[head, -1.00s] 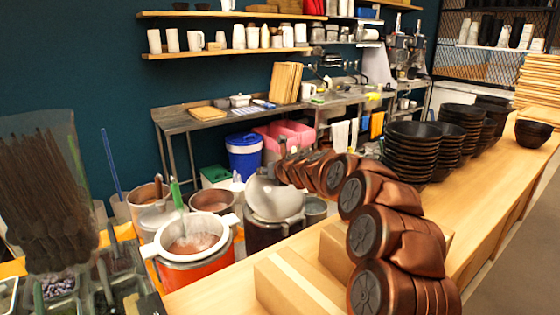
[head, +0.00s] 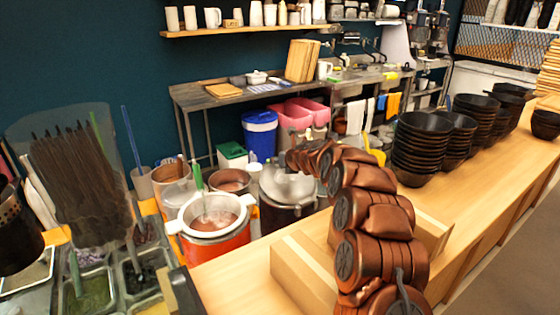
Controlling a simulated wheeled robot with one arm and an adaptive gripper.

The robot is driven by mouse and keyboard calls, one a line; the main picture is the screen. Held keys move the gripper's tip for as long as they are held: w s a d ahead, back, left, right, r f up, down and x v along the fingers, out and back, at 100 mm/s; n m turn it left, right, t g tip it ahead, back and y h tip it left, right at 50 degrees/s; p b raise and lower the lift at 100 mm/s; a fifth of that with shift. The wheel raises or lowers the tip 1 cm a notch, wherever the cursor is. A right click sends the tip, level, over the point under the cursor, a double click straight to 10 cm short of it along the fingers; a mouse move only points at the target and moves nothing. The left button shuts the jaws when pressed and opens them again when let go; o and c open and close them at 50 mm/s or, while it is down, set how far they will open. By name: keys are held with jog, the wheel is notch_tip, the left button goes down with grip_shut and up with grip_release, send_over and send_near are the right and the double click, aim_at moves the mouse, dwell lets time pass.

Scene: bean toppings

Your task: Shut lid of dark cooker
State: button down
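The dark cooker (head: 289,214) stands behind the counter, left of my arm. It has a dark body. Its shiny grey lid (head: 288,186) lies low and nearly flat over the top; I cannot tell whether it is fully seated. My arm reaches from the bottom right up towards the cooker. My gripper (head: 284,161) is at the far end of the arm, just above the back of the lid. It is small and partly hidden by the arm, so contact and finger opening cannot be made out.
An orange-red pot (head: 215,249) with a white-rimmed strainer stands close left of the cooker. A wooden counter (head: 480,185) with stacks of black bowls (head: 423,150) runs right. Wooden blocks (head: 303,275) sit under my arm. Topping trays (head: 92,290) are at lower left.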

jog(key=shift+f, duration=0.2)
jog(key=c, duration=0.7)
grip_release()
jog(key=shift+r, duration=0.1)
jog(key=v, duration=0.9)
jog(key=shift+s+d+r, duration=0.1)
jog(key=shift+s+r, duration=0.15)
jog(key=shift+r, duration=0.1)
jog(key=shift+v, duration=1.1)
jog(key=shift+s, duration=0.1)
